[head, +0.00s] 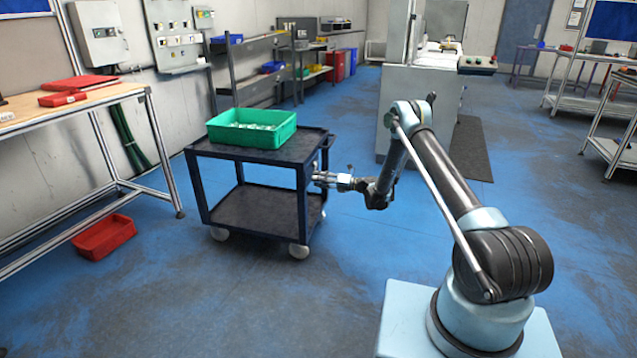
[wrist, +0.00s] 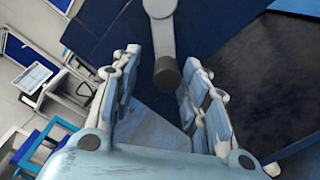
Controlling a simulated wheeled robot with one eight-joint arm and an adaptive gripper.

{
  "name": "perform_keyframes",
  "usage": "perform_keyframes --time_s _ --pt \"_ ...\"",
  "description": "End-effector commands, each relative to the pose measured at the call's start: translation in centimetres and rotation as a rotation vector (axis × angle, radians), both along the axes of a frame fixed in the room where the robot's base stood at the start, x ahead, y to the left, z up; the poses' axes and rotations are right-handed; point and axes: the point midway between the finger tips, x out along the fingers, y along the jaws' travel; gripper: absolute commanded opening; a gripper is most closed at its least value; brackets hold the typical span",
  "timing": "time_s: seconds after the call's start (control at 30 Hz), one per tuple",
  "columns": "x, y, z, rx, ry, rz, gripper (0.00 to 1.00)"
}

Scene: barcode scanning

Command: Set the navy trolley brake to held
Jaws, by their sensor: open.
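The navy trolley (head: 210,150) stands left of my arm, with a dark top, a lower shelf and pale casters. A grey lever with a dark round knob (wrist: 167,75), apparently the brake handle, shows in the wrist view against the trolley's navy side. My gripper (head: 318,179) is at the trolley's right side; in the wrist view its open fingers (wrist: 163,58) are on either side of the knob, with gaps visible. I cannot tell whether they touch it. In the head view the lever is too small to make out, and its brake setting cannot be read.
A green bin (head: 252,135) sits on the trolley's top. A workbench (head: 75,105) stands at the left, with a red tray (head: 104,236) on the floor beside it. A pale machine (head: 405,95) stands behind my arm. The blue floor in front of the trolley is clear.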

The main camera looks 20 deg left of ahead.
Motion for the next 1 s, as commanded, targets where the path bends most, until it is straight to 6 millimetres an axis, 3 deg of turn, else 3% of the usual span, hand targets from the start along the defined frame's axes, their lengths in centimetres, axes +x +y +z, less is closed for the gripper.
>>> perform_keyframes --time_s 0.4,0.6,1.0 --pt "0.2 -7.4 0.0 0.001 0.001 -0.002 0.41" --pt "0.2 -10.1 0.0 0.001 0.001 0.0 0.41" --pt "0.2 -11.3 -0.1 0.002 0.002 0.001 0.41"
